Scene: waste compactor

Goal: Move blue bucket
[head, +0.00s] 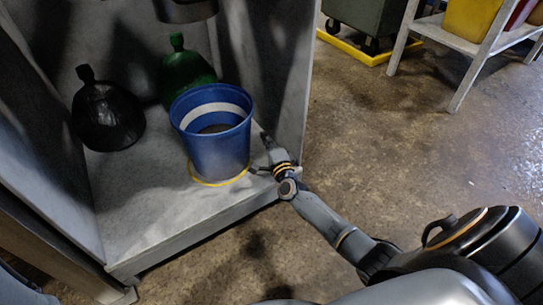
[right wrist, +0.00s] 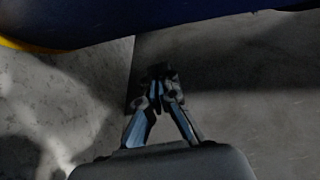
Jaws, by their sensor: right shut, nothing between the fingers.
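The blue bucket (head: 217,145) stands upright on the compactor's floor plate, close to its front right corner, with a yellow ring around its base. Its dark blue underside edge (right wrist: 90,25) fills the top of the right wrist view. My right gripper (head: 262,150) is just right of the bucket, beside its lower wall. In the right wrist view its fingers (right wrist: 160,80) are together with nothing between them. Whether the gripper touches the bucket I cannot tell. My left gripper is not in view.
A black bag (head: 105,117) and a green bag (head: 183,70) sit behind the bucket inside the compactor (head: 150,215). Its right wall (head: 285,70) rises close to my gripper. A shelf (head: 455,40) stands at the upper right. Open wet floor (head: 400,140) lies to the right.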

